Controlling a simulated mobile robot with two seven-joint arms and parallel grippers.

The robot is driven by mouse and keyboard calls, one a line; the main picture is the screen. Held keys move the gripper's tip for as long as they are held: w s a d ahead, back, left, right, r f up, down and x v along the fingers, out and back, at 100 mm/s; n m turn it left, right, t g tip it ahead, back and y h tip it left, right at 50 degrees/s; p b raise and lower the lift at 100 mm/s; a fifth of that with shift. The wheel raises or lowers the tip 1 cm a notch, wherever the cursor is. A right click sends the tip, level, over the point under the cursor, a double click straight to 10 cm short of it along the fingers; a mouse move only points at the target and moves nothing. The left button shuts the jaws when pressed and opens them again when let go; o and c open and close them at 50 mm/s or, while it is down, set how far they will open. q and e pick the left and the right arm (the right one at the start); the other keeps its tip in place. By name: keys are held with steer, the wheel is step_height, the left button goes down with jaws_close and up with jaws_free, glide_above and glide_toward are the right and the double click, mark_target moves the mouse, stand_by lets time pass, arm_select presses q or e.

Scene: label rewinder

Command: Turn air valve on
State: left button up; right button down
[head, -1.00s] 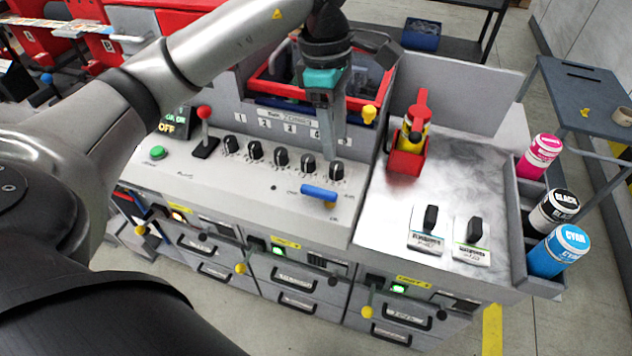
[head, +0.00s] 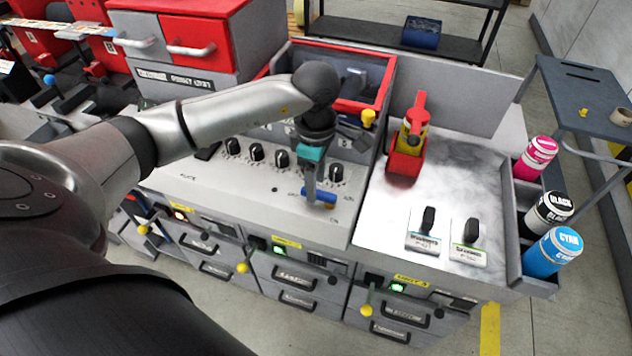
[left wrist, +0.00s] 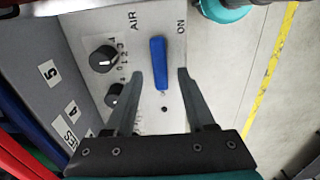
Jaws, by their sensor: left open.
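The air valve's blue lever handle (head: 326,197) is on the front right of the grey console top. My left gripper (head: 310,198) is over the handle, fingers pointing down, and partly hides it. In the left wrist view the blue handle (left wrist: 158,62) lies between the two open fingers (left wrist: 160,78), with a gap on each side. The lettering AIR and ON is beside the handle there. Whether the fingertips reach down to the handle's height is hard to tell.
Black knobs (head: 282,158) stand in a row just left of the valve. A red-rimmed bin (head: 375,103) is behind them. A red holder (head: 405,165) and two black switches (head: 428,220) are on the metal top to the right. Ink bottles (head: 555,250) stand at the right edge.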

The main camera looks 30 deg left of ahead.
arm_select(q)
steer(key=shift+f, duration=0.9)
steer(key=shift+c, duration=0.2)
jaws_close()
